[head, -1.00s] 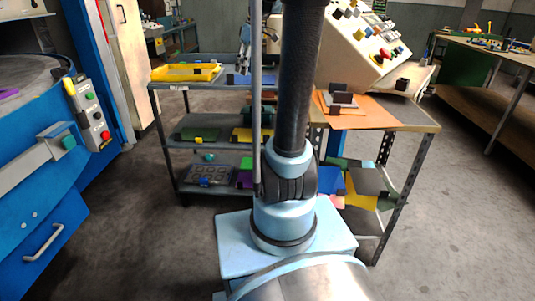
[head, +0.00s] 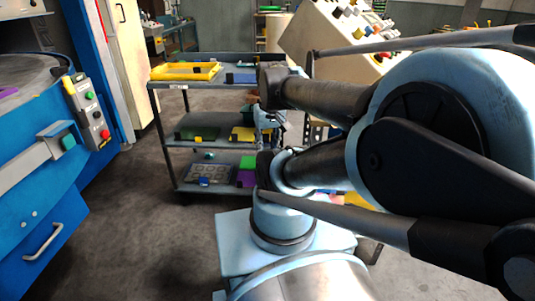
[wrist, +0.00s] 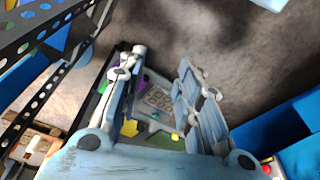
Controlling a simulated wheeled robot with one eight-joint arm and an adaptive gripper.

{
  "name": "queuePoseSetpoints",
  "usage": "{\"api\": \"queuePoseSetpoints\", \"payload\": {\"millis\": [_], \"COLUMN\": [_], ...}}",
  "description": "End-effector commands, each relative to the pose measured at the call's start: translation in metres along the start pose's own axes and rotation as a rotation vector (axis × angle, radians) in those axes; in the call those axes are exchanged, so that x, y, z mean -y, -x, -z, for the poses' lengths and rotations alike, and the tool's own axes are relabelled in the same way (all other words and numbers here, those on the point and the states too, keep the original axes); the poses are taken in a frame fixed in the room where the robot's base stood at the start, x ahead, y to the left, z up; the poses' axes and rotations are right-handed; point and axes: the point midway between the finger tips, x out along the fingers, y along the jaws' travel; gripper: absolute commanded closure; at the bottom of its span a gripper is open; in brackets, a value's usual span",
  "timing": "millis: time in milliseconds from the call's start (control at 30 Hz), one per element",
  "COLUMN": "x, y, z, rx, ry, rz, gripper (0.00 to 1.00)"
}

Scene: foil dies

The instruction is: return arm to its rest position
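My arm is folded and fills the right half of the head view, with its blue joint housing close to the camera. My gripper (head: 270,122) hangs in front of the right side of the grey shelf cart, partly hidden by my arm. In the wrist view its two fingers stand apart with nothing held between them (wrist: 160,68). Beyond the fingers lies a grey plate with several recesses (wrist: 158,97), apart from them.
The grey cart (head: 167,117) has a yellow tray (head: 184,72) on top and coloured plates on lower shelves. A blue machine (head: 50,215) stands at the left. A control console (head: 335,38) stands behind my arm. Bare floor (head: 140,225) lies between machine and cart.

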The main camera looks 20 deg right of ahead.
Motion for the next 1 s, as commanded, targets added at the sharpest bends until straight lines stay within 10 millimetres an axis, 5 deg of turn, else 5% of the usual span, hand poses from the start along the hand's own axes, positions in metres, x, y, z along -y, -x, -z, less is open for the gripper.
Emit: {"api": "queuePoseSetpoints", "payload": {"millis": [200, 1000], "x": [0.002, 0.001], "y": [-0.018, -0.019], "z": [-0.021, -0.021], "rx": [-0.004, -0.005], "ry": [-0.057, -0.061], "rz": [-0.018, -0.018], "gripper": [0.68, 0.68]}}
